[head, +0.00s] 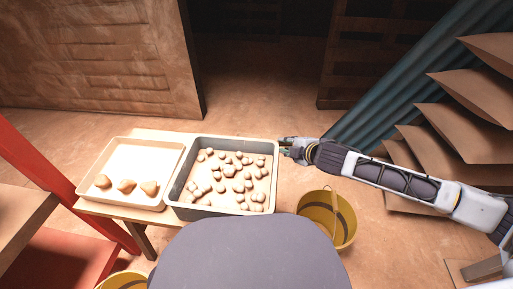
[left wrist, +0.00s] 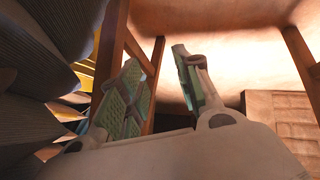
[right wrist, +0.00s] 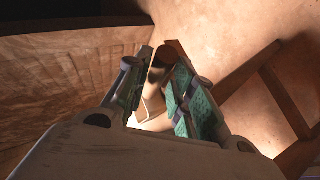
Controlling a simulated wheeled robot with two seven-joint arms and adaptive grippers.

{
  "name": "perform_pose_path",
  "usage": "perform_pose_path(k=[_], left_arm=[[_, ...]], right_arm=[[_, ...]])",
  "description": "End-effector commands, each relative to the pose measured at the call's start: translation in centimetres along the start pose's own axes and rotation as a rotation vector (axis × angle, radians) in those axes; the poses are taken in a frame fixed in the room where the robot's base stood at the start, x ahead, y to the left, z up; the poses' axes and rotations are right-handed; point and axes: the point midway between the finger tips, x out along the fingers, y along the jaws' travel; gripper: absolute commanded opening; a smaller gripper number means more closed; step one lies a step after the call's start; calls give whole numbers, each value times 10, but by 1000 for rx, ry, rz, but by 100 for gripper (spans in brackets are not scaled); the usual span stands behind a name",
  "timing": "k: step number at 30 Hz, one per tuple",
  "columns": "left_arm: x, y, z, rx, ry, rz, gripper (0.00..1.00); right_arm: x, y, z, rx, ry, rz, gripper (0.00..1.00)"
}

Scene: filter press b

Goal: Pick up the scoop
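I cannot make out the scoop clearly in any view. My right gripper (head: 289,148) is at the right rim of the grey tray (head: 178,207) in the head view, with a small yellowish part at its tip. In the right wrist view, its two green-padded fingers (right wrist: 158,85) stand a short way apart. A brown and dark object (right wrist: 157,73) shows between or behind them. I cannot tell what it is or whether they grip it. My left gripper (left wrist: 160,85) is outside the head view. In its wrist view its fingers are apart, with nothing between them.
The grey tray holds several pale lumps (head: 229,169). A cream tray (head: 131,146) with 3 lumps stands left of it on a wooden table (head: 98,208). A yellow bucket (head: 327,219) stands right of the table, another (head: 124,281) at front left. Stacked brown plates (head: 452,127) crowd the right.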

Motion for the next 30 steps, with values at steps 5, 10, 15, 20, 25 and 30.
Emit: perform_pose_path(k=[5,10,15,20,25,30], left_arm=[[8,-4,13,9,-9,7,34],[12,-5,16,7,-1,11,34],[13,-4,13,7,6,15,34],[12,-4,5,9,17,16,34],[11,-3,-2,12,29,17,34],[11,-3,-2,12,29,17,34]], right_arm=[[15,0,0,1,1,1,25],[25,0,0,1,0,1,25],[27,0,0,1,0,0,25],[27,1,0,1,-1,0,25],[27,1,0,1,-1,0,25],[27,1,1,1,-1,0,13]])
